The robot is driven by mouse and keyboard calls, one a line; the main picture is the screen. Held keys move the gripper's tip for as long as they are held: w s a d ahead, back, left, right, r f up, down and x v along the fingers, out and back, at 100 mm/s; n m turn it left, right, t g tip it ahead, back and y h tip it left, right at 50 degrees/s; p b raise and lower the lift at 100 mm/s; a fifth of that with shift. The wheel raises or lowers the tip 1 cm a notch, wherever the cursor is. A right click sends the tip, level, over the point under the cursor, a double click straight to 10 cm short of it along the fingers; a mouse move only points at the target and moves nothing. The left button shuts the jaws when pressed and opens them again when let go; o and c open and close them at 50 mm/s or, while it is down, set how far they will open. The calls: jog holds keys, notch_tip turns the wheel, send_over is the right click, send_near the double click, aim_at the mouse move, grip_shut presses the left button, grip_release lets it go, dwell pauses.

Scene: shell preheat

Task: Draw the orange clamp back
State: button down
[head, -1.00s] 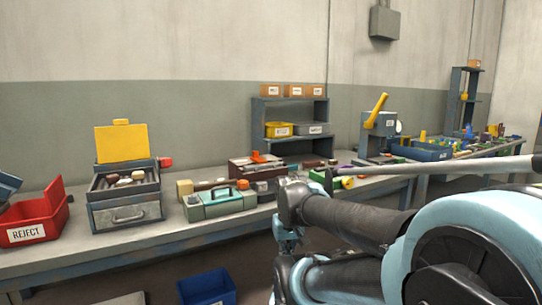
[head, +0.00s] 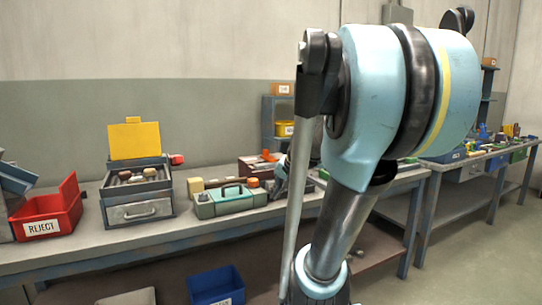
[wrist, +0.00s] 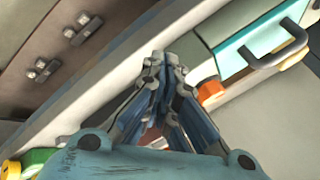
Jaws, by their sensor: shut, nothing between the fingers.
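An orange piece that looks like the clamp (head: 267,156) sits on top of the dark brown fixture (head: 250,167) on the bench in the head view. My gripper (head: 277,190) is low over the bench, right of the green case, partly hidden by my arm. In the wrist view my gripper (wrist: 164,62) has its fingertips together with nothing held. I cannot make out the clamp in the wrist view; a small reddish patch shows between the finger links.
The green case (head: 225,203) with its handle is left of my gripper. A short orange cylinder (wrist: 209,89) lies beside the fingers. A grey unit with yellow lid (head: 134,140) and a red REJECT bin (head: 68,208) stand further left. A blue bin (head: 215,287) is below the bench.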

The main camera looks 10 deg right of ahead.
jog(key=w+d+r+m+t, duration=0.2)
jog(key=w+r+m, duration=0.3)
jog(key=w, duration=0.7)
jog(key=m+t, duration=0.3)
send_near(271, 157)
jog(key=shift+y, duration=0.4)
jog(key=x, duration=0.5)
jog(key=shift+w+d, duration=0.1)
jog(key=shift+d, duration=0.3)
jog(key=shift+w+a, duration=0.15)
jog(key=shift+w, duration=0.4)
jog(key=shift+w+a, duration=0.15)
jog(key=shift+w, duration=0.35)
jog(key=shift+w+a, duration=0.25)
jog(key=shift+w, duration=0.45)
jog(key=shift+w, duration=0.1)
jog(key=shift+w+a+r, duration=0.1)
jog(key=shift+w+a, duration=0.15)
jog(key=shift+w, duration=0.55)
jog(key=shift+w+a+f, duration=0.1)
jog(key=shift+w+a, duration=0.2)
jog(key=shift+w, duration=0.5)
jog(key=shift+w+a+r, duration=0.1)
jog(key=shift+w+a, duration=0.15)
jog(key=shift+w, duration=0.55)
jog(key=shift+s, duration=0.1)
